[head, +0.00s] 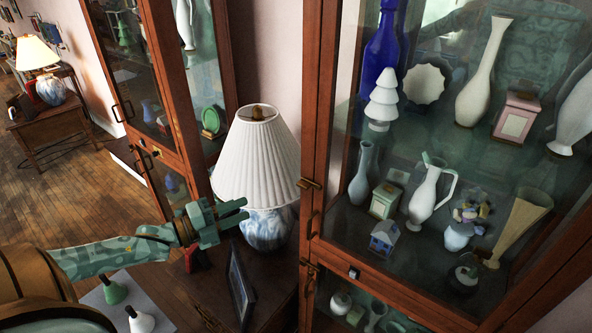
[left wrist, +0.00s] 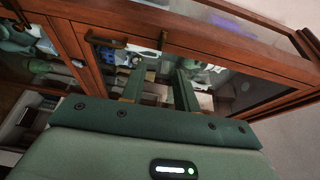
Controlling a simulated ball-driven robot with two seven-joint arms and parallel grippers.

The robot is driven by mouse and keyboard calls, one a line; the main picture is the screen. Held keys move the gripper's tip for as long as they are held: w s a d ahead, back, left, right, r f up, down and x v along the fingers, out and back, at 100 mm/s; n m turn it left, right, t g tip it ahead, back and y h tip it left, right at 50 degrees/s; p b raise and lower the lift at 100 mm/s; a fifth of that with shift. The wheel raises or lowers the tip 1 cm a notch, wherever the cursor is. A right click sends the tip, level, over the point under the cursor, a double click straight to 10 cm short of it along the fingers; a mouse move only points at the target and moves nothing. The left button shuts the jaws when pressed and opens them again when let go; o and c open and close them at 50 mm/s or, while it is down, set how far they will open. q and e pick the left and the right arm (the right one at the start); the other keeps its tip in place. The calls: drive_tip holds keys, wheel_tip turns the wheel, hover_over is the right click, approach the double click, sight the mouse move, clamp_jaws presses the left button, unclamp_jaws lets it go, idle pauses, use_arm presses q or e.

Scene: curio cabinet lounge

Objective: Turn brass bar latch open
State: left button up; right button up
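The cabinet (head: 312,120) on the right has glass doors in red-brown wood frames. A brass bar latch (head: 310,184) lies roughly level across its left door edge. A second small brass latch (head: 307,262) sits lower on the same edge. My left gripper (head: 243,212) is open and empty, left of the upper latch and apart from it, in front of the lamp. My right gripper is not in view.
A lamp with a white pleated shade (head: 257,158) stands on a dark wooden table (head: 268,275) behind my left gripper. A dark picture frame (head: 240,290) stands on that table. Vases and ornaments fill the cabinet shelves. Another glass cabinet (head: 172,85) stands farther left.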

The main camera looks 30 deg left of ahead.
sight(299, 186)
use_arm(q)
drive_tip(key=x, duration=1.1)
drive_tip(key=r+x, duration=0.1)
drive_tip(key=x, duration=0.4)
drive_tip(key=shift+w+d, duration=0.15)
drive_tip(key=shift+d, duration=0.15)
clamp_jaws()
